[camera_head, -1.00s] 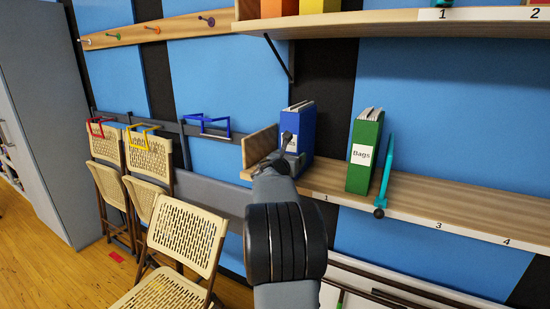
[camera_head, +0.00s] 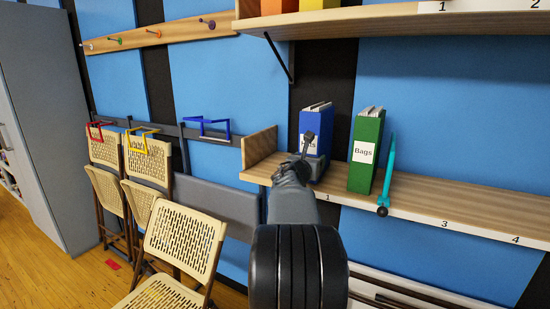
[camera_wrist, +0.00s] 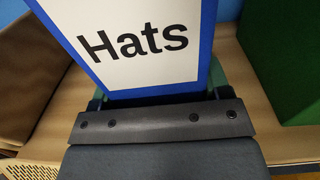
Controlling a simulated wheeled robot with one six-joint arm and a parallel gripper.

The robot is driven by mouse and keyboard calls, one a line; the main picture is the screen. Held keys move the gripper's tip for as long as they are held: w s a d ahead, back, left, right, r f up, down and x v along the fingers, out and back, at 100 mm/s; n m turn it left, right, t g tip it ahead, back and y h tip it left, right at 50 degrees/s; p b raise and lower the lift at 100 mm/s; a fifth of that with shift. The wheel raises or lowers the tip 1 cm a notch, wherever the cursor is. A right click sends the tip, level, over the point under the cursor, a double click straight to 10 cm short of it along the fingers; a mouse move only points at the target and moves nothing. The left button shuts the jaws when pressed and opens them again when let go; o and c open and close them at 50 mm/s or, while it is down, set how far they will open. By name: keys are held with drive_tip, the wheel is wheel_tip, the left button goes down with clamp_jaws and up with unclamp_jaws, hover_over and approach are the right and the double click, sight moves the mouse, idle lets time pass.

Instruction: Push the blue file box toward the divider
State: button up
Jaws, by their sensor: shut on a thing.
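The blue file box (camera_head: 315,128), labelled "Hats", stands upright on the lower wooden shelf. Its white label fills the top of the wrist view (camera_wrist: 140,40). My gripper (camera_head: 302,166) is at the lower front of the box, shut on it; in the wrist view its finger parts (camera_wrist: 160,100) show at both sides of the box's lower edge. The wooden divider (camera_head: 260,146) stands upright at the shelf's left end, with a gap of bare shelf between it and the box. The box's rear and far side are hidden.
A green file box (camera_head: 365,150) labelled "Bags" stands close to the right of the blue one. A teal rod (camera_head: 387,170) leans at the shelf's front beside it. The shelf (camera_head: 450,198) is clear farther right. An upper shelf (camera_head: 400,22) overhangs; folding chairs (camera_head: 185,240) stand lower left.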

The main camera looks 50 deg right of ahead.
drive_tip(key=shift+s+d+b, duration=0.3)
drive_tip(key=shift+s+b, duration=0.45)
drive_tip(key=shift+s, duration=0.5)
drive_tip(key=shift+s+d+b, duration=0.3)
drive_tip(key=shift+s+b, duration=0.45)
drive_tip(key=shift+s, duration=0.5)
drive_tip(key=shift+s+d+b, duration=0.3)
drive_tip(key=shift+s+b, duration=0.45)
drive_tip(key=shift+s, duration=0.5)
drive_tip(key=o, duration=0.9)
drive_tip(key=shift+c, duration=0.2)
drive_tip(key=v, duration=1.3)
drive_tip(key=shift+w+p, duration=0.15)
drive_tip(key=shift+p, duration=0.3)
